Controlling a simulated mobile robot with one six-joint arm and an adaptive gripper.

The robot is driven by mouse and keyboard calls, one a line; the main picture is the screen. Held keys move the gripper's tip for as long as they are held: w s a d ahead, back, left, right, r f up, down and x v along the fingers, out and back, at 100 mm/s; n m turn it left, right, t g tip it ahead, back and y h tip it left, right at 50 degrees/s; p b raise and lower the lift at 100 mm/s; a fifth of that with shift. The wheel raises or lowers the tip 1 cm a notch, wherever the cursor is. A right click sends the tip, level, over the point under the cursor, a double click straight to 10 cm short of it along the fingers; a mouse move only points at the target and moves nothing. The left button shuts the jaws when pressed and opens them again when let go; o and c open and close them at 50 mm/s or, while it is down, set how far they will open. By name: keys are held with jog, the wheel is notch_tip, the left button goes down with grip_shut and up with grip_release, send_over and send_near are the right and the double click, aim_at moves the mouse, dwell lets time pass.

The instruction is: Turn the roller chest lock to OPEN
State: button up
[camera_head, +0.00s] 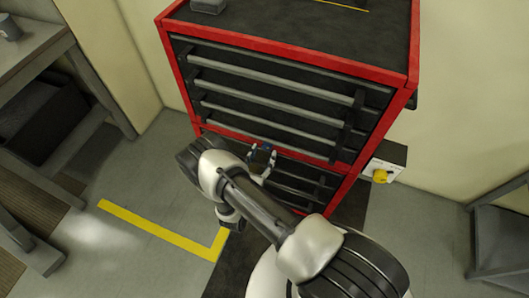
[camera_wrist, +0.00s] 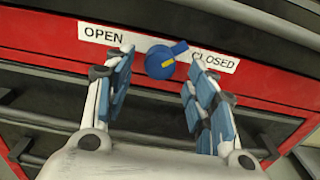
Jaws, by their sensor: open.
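The roller chest (camera_head: 290,56) has a red frame and dark drawers with grey handle bars. The OPEN label (camera_wrist: 103,36) is left of the knob. In the head view the knob (camera_head: 266,147) shows small at the red band between drawers. My gripper (camera_wrist: 160,72) is open, its blue-padded fingers on either side of the knob in the picture. I cannot tell whether they touch it.
A yellow knob on a grey box (camera_head: 381,176) is right of the chest. A workbench (camera_head: 30,50) stands at the left and a dark stand (camera_head: 500,235) at the right. Yellow floor tape (camera_head: 160,228) marks open floor at the left.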

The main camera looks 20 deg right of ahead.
jog(key=shift+x, duration=1.05)
jog(key=shift+c, duration=0.6)
jog(key=c, duration=0.9)
